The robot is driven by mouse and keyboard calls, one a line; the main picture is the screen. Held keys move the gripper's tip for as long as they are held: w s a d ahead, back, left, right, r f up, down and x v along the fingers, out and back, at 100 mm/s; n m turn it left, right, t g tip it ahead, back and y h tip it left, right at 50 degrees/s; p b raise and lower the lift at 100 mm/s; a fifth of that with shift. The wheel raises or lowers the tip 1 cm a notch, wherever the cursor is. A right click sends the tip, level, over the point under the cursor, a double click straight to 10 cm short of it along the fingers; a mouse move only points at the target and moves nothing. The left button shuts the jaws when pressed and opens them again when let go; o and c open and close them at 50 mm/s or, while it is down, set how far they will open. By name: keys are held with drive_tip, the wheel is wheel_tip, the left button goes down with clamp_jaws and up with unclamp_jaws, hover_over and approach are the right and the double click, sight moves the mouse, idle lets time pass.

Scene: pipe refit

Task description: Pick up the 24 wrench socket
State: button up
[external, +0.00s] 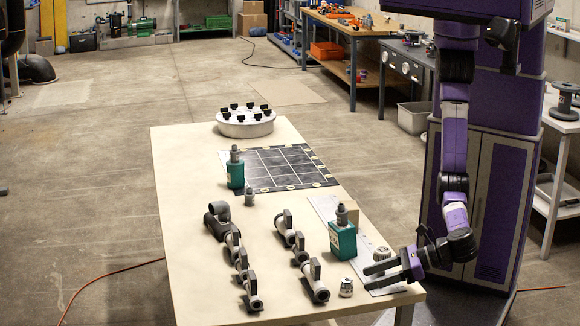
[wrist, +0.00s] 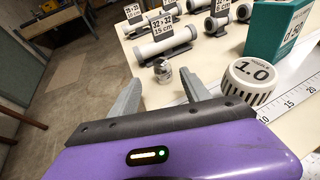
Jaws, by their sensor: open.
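A small metallic socket (external: 346,287) stands on the table near its front edge; its size marking is too small to read. It also shows in the wrist view (wrist: 162,70), between and beyond my fingertips, apart from both. My gripper (external: 371,278) is open and empty, low over the table's front right corner, to the right of the socket. In the wrist view its two grey fingers (wrist: 158,88) are spread wide. Another small grey piece (external: 249,198), perhaps also a socket, stands by the farther green box; I cannot tell its size.
A white ribbed cap marked 1.0 (wrist: 252,80) stands close to my right finger, beside a ruler (wrist: 290,105). A green box (external: 342,240) stands behind it. Labelled pipe pieces (external: 312,279) lie left of the socket. A black grid mat (external: 280,168) lies farther back.

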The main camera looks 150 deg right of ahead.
sight(347, 287)
drive_tip(key=x, duration=0.6)
drive_tip(key=shift+s+d+f, duration=0.1)
drive_tip(key=shift+s+f, duration=0.1)
drive_tip(key=shift+f, duration=0.05)
clamp_jaws()
